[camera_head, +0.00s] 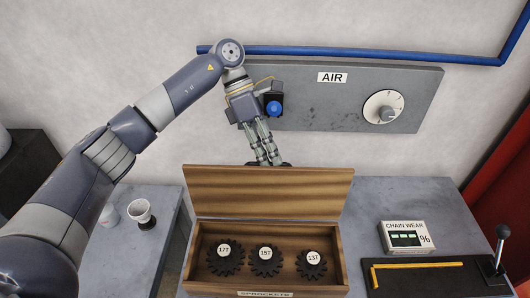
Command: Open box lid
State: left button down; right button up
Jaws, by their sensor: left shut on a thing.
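The wooden box (191,262) stands on the grey bench with its lid (268,192) raised, standing up at the back edge. The box is open to view. Inside lie three dark sprockets: 17T (226,268), 15T (265,270) and 13T (312,272). The front label reads "SPROCKETS". My left gripper (267,160) points down at the middle of the lid's top edge, shut on the lid. Its fingertips are partly hidden behind the lid. My right gripper is not in view.
A grey wall panel marked AIR (345,118) with a dial hangs behind my left gripper. At right are a chain wear gauge (407,242), a black mat with a yellow tool (417,265) and a lever (498,250). A white cup (141,213) stands at left.

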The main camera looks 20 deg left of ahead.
pick_arm(q)
jog(key=shift+s+f, duration=0.3)
jog(key=shift+f, duration=0.4)
jog(key=c, duration=1.8)
grip_release()
jog(key=shift+o, duration=0.7)
jog(key=shift+w+r, duration=0.15)
jog(key=shift+r, duration=0.05)
jog(key=v, duration=0.7)
jog(key=shift+w+r, duration=0.15)
jog(key=shift+a, duration=0.1)
